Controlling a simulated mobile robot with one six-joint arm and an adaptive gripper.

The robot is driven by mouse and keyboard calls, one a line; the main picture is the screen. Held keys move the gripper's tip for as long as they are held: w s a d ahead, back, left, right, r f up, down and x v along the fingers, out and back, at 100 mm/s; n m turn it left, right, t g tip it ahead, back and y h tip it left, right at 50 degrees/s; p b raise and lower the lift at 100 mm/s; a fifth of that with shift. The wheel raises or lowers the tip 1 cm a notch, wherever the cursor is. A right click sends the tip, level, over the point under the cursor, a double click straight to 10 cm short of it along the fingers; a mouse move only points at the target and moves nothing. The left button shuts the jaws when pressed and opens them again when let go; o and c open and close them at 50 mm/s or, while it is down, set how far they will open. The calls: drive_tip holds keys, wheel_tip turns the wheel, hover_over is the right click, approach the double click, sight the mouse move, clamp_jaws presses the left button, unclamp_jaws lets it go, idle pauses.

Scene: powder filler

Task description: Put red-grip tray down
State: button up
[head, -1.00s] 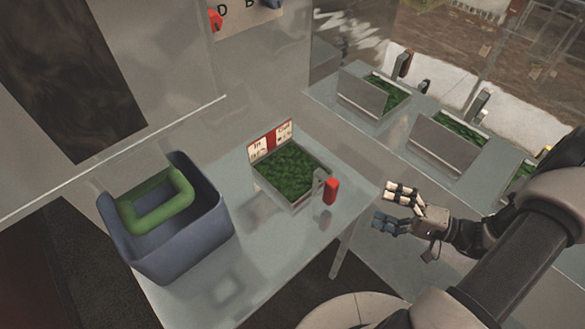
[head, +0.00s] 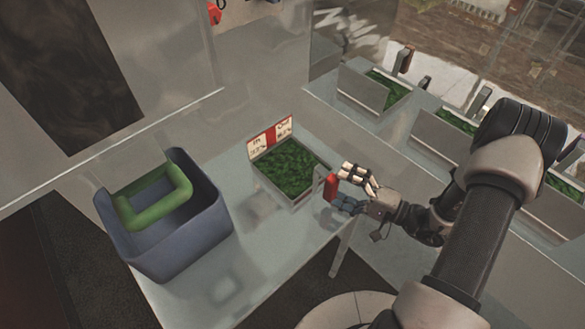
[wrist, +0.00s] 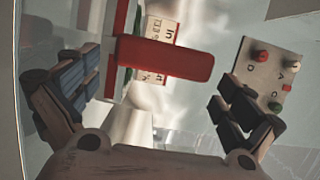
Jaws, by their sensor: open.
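The red-grip tray (head: 288,168) rests on the grey metal table and is full of green granules. Its red grip (head: 331,187) sticks up at its right end, and a red and white label stands at its far edge. My gripper (head: 345,188) is at the red grip, with one finger on each side of it. In the wrist view the red grip (wrist: 165,58) lies between the spread fingers, with a gap on both sides. The jaws are open and do not clasp it. Most of the tray is cut off in the wrist view.
A blue bin (head: 180,240) with a green rim-like ring (head: 153,197) stands at the left of the table (head: 262,262). More trays of green granules (head: 375,90) stand on a counter behind at the right. A button panel (wrist: 268,72) shows in the wrist view.

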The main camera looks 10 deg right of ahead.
drive_tip(key=x, duration=0.5)
drive_tip(key=shift+s+a+b, duration=0.1)
drive_tip(key=shift+s+b, duration=0.05)
drive_tip(key=shift+b, duration=0.2)
drive_tip(key=shift+c, duration=0.4)
drive_tip(key=c, duration=1.7)
drive_tip(key=shift+r, duration=0.15)
